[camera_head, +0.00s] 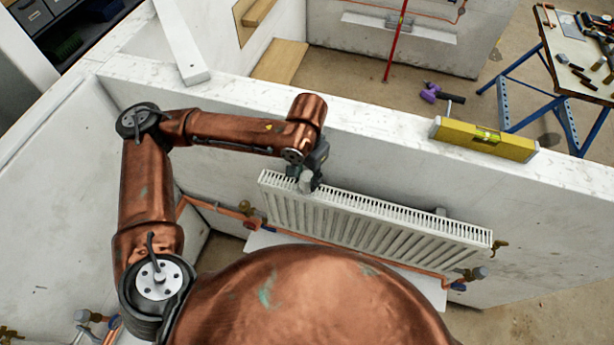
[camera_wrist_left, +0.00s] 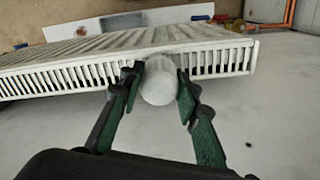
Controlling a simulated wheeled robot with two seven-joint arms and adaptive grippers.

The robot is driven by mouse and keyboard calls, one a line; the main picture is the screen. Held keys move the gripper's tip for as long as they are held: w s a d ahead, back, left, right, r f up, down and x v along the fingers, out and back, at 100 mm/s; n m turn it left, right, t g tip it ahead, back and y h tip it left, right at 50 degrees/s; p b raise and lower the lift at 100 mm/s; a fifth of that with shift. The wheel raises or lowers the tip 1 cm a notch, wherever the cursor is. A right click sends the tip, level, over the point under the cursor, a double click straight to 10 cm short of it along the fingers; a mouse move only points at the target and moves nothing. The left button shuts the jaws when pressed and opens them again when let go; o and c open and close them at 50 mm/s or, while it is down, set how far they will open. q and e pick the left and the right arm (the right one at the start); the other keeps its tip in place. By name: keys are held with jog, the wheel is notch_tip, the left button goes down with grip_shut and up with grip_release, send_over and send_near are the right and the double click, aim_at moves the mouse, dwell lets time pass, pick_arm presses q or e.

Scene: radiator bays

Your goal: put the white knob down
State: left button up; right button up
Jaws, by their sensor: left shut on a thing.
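My left gripper (camera_head: 308,178) is at the top left end of the white radiator (camera_head: 375,221). In the left wrist view its two green-and-black fingers (camera_wrist_left: 158,92) are shut on the white knob (camera_wrist_left: 159,82), one on each side. The knob is a short, pale, rounded cylinder. It overlaps the edge of the radiator (camera_wrist_left: 75,77) in this view, and I cannot tell whether it touches it. In the head view the knob (camera_head: 305,182) is small and partly hidden by the gripper. My right gripper is not in view.
The radiator hangs on a low white wall (camera_head: 385,150). A yellow spirit level (camera_head: 484,139) lies on the wall's top. A purple tool (camera_head: 430,93) lies on the floor behind, near a workbench (camera_head: 572,60).

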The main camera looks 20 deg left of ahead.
aim_at(307, 177)
pick_arm(q)
jog(key=shift+f, duration=0.2)
jog(key=shift+f, duration=0.1)
jog(key=o, duration=1.2)
notch_tip(307, 177, up, 12)
jog(key=b, duration=0.1)
